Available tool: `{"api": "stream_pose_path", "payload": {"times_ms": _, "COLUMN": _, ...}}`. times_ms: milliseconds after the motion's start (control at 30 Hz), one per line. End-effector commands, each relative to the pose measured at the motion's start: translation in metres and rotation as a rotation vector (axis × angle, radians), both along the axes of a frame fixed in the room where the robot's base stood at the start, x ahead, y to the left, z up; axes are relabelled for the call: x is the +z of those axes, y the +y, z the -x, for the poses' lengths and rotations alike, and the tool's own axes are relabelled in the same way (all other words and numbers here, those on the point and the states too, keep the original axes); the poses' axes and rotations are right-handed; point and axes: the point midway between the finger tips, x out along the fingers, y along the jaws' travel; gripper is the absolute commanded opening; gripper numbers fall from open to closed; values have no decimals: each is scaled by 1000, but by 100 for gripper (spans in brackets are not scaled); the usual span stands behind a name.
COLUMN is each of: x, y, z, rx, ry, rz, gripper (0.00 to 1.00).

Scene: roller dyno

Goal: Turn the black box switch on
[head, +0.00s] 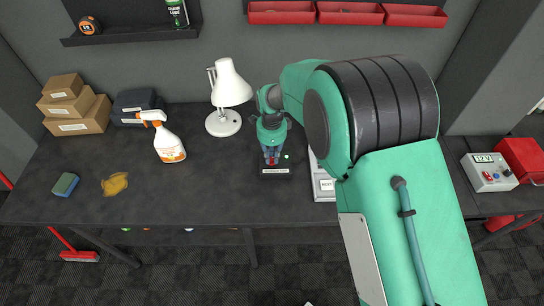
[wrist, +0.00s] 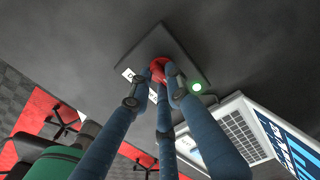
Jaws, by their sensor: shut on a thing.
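The black box (head: 277,175) is a flat dark panel on the bench, right of the lamp. It also shows in the wrist view (wrist: 192,60). Its red switch (wrist: 158,67) stands in the middle of the panel with a white label beside it. A small round light (wrist: 197,87) on the box glows green-white; it also shows in the head view (head: 287,156). My gripper (wrist: 160,88) has three blue fingers closed around the red switch. In the head view my gripper (head: 271,157) points down over the box and hides most of the switch.
A white lamp (head: 228,88) stands close on the left. Farther left are a spray bottle (head: 168,143), a yellow cloth (head: 115,184) and a sponge (head: 65,185). A white keypad device (head: 323,186) lies just right of the box, partly behind my arm. Red bins (head: 349,13) hang above.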

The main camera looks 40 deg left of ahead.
Motion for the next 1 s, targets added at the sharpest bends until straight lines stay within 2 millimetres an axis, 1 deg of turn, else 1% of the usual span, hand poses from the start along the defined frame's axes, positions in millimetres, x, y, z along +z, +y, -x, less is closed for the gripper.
{"api": "stream_pose_path", "payload": {"times_ms": 200, "x": 1, "y": 1, "z": 0, "rx": -36, "ry": -1, "rz": -2, "gripper": 0}}
{"api": "stream_pose_path", "payload": {"times_ms": 533, "x": 1, "y": 1, "z": 0, "rx": -39, "ry": -1, "rz": -2, "gripper": 0}}
{"api": "stream_pose_path", "payload": {"times_ms": 567, "x": 1, "y": 1, "z": 0, "rx": -39, "ry": -1, "rz": -2, "gripper": 19}}
{"api": "stream_pose_path", "payload": {"times_ms": 600, "x": 1, "y": 1, "z": 0, "rx": -38, "ry": -1, "rz": -2, "gripper": 27}}
{"api": "stream_pose_path", "payload": {"times_ms": 633, "x": 1, "y": 1, "z": 0, "rx": -38, "ry": -1, "rz": -2, "gripper": 33}}
{"api": "stream_pose_path", "payload": {"times_ms": 667, "x": 1, "y": 1, "z": 0, "rx": -38, "ry": -1, "rz": -2, "gripper": 36}}
{"api": "stream_pose_path", "payload": {"times_ms": 1000, "x": 1, "y": 1, "z": 0, "rx": -38, "ry": -1, "rz": -1, "gripper": 36}}
